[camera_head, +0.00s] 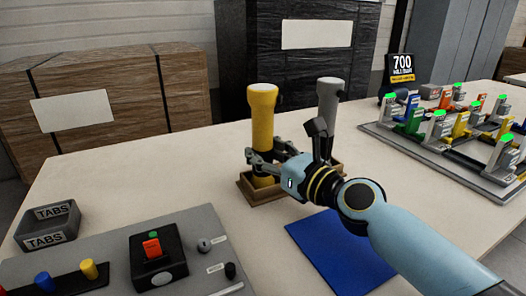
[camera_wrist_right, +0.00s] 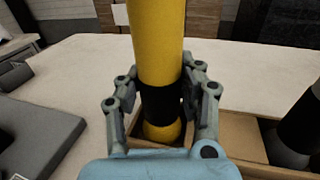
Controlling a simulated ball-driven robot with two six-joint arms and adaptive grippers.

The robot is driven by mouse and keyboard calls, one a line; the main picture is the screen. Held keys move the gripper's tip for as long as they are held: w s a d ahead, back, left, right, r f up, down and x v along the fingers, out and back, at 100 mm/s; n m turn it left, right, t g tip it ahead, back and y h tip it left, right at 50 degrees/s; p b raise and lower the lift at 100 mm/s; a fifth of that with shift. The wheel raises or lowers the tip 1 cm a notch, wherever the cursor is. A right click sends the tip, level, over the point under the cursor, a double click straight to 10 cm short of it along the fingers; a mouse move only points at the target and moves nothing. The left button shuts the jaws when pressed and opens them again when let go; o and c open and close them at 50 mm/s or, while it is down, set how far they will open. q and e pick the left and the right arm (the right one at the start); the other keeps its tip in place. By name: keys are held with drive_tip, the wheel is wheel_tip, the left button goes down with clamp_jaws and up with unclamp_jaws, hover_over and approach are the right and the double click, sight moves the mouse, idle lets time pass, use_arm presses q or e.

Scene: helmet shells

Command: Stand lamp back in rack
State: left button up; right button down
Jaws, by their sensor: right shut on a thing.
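The yellow lamp (camera_head: 263,122) stands upright at the left end of the wooden rack (camera_head: 249,192) in the head view. My right gripper (camera_head: 262,158) is shut around its lower part. In the right wrist view the yellow lamp (camera_wrist_right: 157,45) has a black band between the fingers of my right gripper (camera_wrist_right: 160,92), and its yellow lower end is inside or just above the left compartment. I cannot tell whether it touches the bottom. A grey lamp (camera_head: 330,97) stands upright at the rack's right end, partly hidden by my right wrist. My left gripper is not in view.
A blue mat (camera_head: 322,245) lies in front of the rack. A grey panel (camera_head: 205,225) with buttons and knobs and a TABS tray (camera_head: 60,238) are at the left. A board with coloured clamps (camera_head: 435,148) fills the right. Bare table lies left of the rack.

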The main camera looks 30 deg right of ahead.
drive_tip(key=shift+f, duration=0.1)
drive_tip(key=c, duration=0.7)
unclamp_jaws()
drive_tip(key=shift+c, duration=0.2)
drive_tip(key=shift+s, duration=0.2)
drive_tip(key=shift+v, duration=3.6)
